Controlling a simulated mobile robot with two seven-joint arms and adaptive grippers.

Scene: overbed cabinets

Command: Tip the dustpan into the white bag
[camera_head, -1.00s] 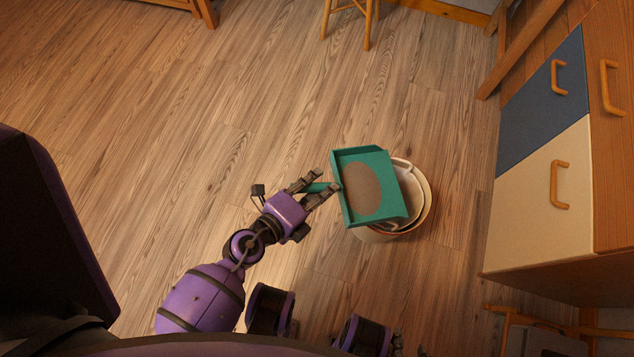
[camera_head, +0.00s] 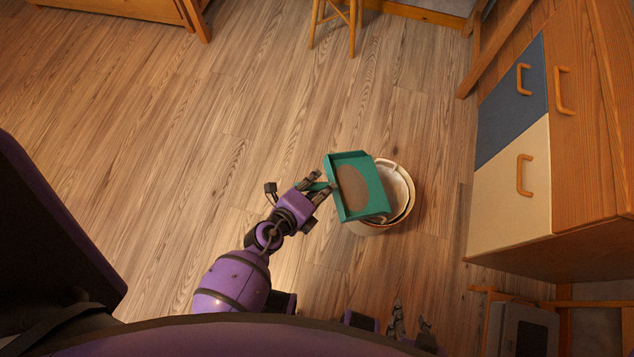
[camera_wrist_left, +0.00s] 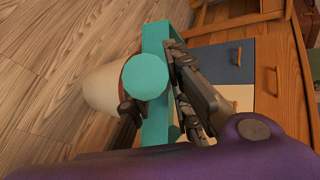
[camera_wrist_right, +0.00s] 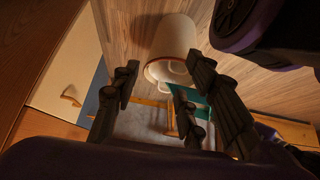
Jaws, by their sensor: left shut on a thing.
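The teal dustpan (camera_head: 346,158) is over the left part of the white bag (camera_head: 398,181), which is open inside a pale round bin (camera_head: 366,230). A flat brown patch (camera_head: 355,190) lies in the pan. My left gripper (camera_head: 322,187) is shut on the dustpan's handle, left of the bin. The handle's round end (camera_wrist_left: 146,76) fills the middle of the left wrist view and hides part of the pan. My right gripper (camera_head: 412,330) is low in the head view, apart from the bin. Its fingers (camera_wrist_right: 160,95) are spread and empty in the right wrist view.
A cabinet (camera_head: 512,190) with blue and cream fronts stands to the right of the bin, with bare floor between. A wooden stool (camera_head: 336,25) is at the top. The wooden floor (camera_head: 190,130) on the left is clear.

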